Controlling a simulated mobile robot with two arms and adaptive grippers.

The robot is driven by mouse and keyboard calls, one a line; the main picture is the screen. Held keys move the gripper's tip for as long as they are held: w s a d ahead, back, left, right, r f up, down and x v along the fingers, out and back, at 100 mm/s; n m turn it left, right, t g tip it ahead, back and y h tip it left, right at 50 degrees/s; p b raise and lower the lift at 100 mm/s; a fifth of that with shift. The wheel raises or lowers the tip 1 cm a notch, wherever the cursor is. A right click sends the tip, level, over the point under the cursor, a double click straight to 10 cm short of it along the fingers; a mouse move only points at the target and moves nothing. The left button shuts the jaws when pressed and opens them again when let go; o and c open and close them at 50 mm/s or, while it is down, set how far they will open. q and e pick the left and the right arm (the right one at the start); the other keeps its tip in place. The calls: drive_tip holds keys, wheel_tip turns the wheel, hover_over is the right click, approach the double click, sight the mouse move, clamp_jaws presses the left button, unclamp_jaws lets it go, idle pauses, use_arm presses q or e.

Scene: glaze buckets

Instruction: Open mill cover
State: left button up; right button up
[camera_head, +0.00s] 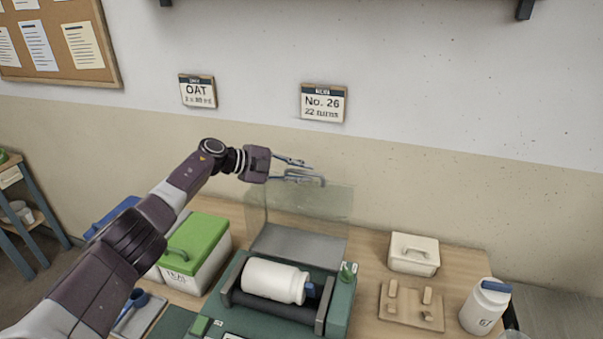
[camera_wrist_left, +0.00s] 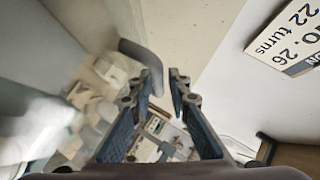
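The mill (camera_head: 337,310) is a green machine on the table, with a white jar (camera_head: 275,281) lying on its rollers. Its clear cover (camera_head: 325,203) stands raised at the back of the mill, so the jar is uncovered. My left gripper (camera_head: 308,172) is at the cover's top edge, with its fingers apart. In the left wrist view, the grey cover handle (camera_wrist_left: 142,55) bends down near the gap between the open fingertips (camera_wrist_left: 164,78); I cannot tell whether they touch it. My right gripper is out of view.
A white bin with a green lid (camera_head: 197,243) stands left of the mill. To the right are a lidded cream box (camera_head: 414,254), a wooden peg board (camera_head: 411,306) and a white jar with a blue cap (camera_head: 484,307). The wall is close behind the cover.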

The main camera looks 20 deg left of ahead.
use_arm(q)
drive_tip(key=shift+s+a, duration=0.15)
drive_tip(key=shift+a, duration=0.2)
drive_tip(key=v, duration=1.1)
drive_tip(key=shift+s+r, duration=0.15)
drive_tip(key=shift+r, duration=0.05)
